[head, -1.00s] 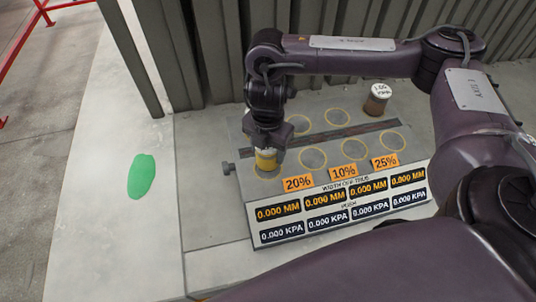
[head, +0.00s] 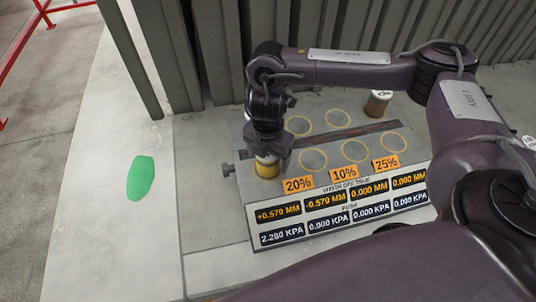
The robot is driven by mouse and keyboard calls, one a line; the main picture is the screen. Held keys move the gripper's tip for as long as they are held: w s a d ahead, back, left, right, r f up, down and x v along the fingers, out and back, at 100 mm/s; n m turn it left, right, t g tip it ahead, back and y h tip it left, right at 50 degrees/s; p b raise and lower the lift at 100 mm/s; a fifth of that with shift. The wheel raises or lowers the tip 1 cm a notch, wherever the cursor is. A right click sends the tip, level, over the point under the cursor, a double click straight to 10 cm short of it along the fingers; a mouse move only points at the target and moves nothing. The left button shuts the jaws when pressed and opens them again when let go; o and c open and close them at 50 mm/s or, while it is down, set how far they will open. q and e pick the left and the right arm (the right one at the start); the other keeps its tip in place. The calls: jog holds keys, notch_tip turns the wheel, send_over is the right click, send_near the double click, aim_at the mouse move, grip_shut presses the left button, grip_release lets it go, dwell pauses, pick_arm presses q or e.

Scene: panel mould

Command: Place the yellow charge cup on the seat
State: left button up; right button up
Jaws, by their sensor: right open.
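The yellow charge cup (head: 266,169) stands upright at the front left ring of the grey panel, which appears to be a seat. Its top is hidden by my right gripper (head: 267,153), which is open and right above and around the cup's upper part. I cannot tell whether the fingers touch it. Other yellow-ringed seats (head: 312,159) on the panel are empty. My left gripper is not in view.
A brown cup with a white lid (head: 378,103) stands at the back right of the panel. A readout board (head: 330,207) fronts the panel, its first column showing +0.570 MM and 2.280 KPA. A green patch (head: 141,178) lies left. Grey corrugated sheeting (head: 340,30) stands behind.

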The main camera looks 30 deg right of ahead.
jog(key=shift+r, duration=0.45)
notch_tip(320, 180, up, 11)
jog(key=shift+r+p, duration=0.2)
jog(key=shift+p, duration=0.7)
jog(key=shift+f, duration=0.1)
